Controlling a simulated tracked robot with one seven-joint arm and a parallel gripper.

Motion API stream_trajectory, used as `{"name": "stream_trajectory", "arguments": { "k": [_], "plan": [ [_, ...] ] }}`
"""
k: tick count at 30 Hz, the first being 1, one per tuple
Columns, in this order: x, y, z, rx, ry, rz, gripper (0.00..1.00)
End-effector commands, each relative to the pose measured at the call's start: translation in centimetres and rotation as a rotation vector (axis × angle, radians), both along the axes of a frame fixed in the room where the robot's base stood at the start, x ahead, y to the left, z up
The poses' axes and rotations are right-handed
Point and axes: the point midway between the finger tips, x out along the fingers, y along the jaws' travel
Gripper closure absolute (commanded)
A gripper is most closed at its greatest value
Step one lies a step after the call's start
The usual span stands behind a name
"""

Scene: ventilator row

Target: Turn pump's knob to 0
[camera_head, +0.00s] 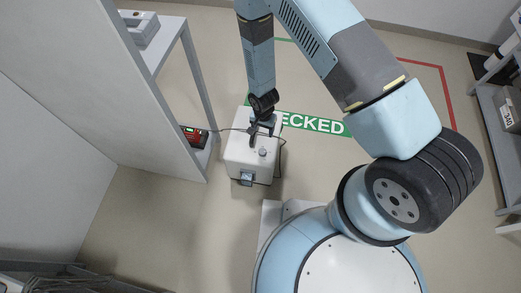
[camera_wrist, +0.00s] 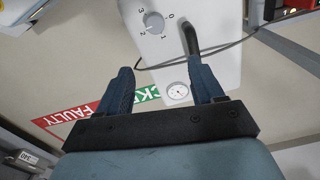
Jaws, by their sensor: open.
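The pump (camera_head: 243,158) is a white box on the floor, seen from above in the head view; its white face (camera_wrist: 210,15) fills the upper middle of the wrist view. Its grey round knob (camera_wrist: 154,22) has the marks 0, 1, 2 and 3 around it. Which mark the knob points to is too small to tell. A round dial gauge (camera_wrist: 178,93) and a dark bent tube (camera_wrist: 189,38) are on the same face. My gripper (camera_wrist: 160,64) is open, with nothing between its dark fingers; the knob lies beyond the fingertips. In the head view my gripper (camera_head: 260,132) is over the pump.
A thin dark cable (camera_wrist: 222,48) crosses near the pump. A shelf unit (camera_head: 190,75) with a red device (camera_head: 195,137) stands left of the pump. A green floor sign (camera_head: 313,123) lies to its right. Another shelf (camera_head: 497,125) stands far right. The floor between is mostly clear.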

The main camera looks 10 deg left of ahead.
Motion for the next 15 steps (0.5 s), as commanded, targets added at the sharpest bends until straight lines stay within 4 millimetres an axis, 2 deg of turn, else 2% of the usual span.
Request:
{"name": "stream_trajectory", "arguments": {
  "k": [1, 4, 11, 15],
  "plan": [
    [-0.7, -0.1, -0.9, -0.005, 0.006, -0.001, 0.33],
    [-1.3, -0.2, -2.0, -0.007, 0.01, -0.004, 0.33],
    [-1.6, -0.2, -3.5, -0.007, 0.012, -0.006, 0.33],
    [-1.6, -0.2, -5.3, -0.008, 0.013, -0.005, 0.33]
  ]
}}
